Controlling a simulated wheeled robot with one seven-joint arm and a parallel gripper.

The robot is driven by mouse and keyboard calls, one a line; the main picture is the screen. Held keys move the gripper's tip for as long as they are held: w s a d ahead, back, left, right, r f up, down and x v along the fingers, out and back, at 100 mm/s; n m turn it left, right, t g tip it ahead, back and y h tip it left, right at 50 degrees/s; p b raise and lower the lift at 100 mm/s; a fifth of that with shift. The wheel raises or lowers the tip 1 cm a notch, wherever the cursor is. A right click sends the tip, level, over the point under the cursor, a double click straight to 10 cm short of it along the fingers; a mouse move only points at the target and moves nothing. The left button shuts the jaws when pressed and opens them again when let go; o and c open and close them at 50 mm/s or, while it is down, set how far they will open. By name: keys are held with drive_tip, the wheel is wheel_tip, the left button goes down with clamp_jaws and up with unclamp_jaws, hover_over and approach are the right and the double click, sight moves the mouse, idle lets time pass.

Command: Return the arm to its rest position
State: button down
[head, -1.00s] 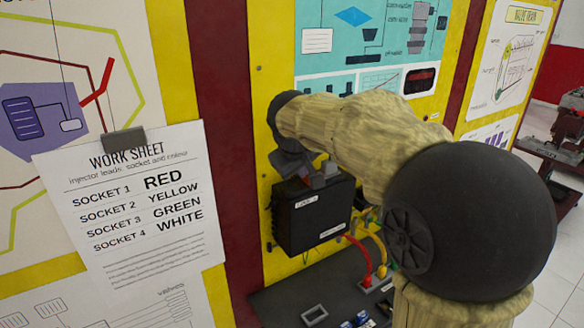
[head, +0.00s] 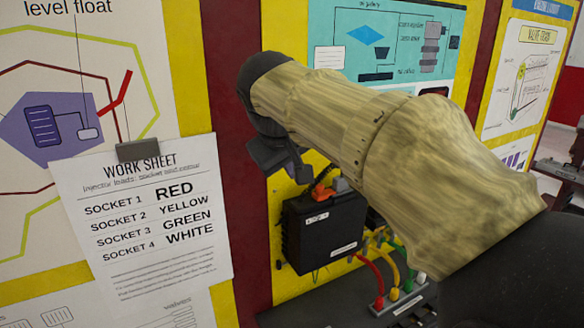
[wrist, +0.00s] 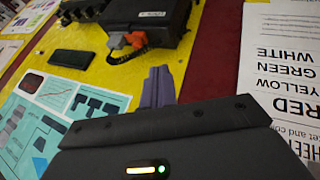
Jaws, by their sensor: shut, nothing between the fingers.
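My gripper (head: 297,168) is shut and empty in the head view, in front of the panel and above and left of the black box. In the wrist view my gripper (wrist: 158,82) shows its purple-grey fingers together. My pale, sleeved arm reaches across the head view from the lower right and hides part of the panel. The black box (head: 310,240) is on the yellow panel, with an orange connector (head: 342,187) and a dark cable at its top. The connector (wrist: 130,40) also shows in the wrist view, apart from the fingers.
Red (head: 378,302), yellow, green and white lead plugs stand in a socket block on the dark shelf (head: 290,315). A clipped work sheet (head: 150,225) hangs at left, close to my gripper's side. A trainer stand is at far right.

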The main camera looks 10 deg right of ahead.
drive_tip(key=s+d+f+m+g, duration=0.1)
drive_tip(key=s+f, duration=0.4)
drive_tip(key=f, duration=0.6)
drive_tip(key=s+d+f+m+g+y, duration=0.1)
drive_tip(key=s+d+f, duration=0.3)
drive_tip(key=f, duration=0.7)
drive_tip(key=s+d+f+m+g+y, duration=0.1)
drive_tip(key=s+f, duration=0.4)
drive_tip(key=f, duration=0.6)
drive_tip(key=shift+s+d+m+g, duration=0.35)
drive_tip(key=shift+d+m+g, duration=0.25)
drive_tip(key=shift+d+m, duration=0.45)
drive_tip(key=shift+d+f, duration=0.1)
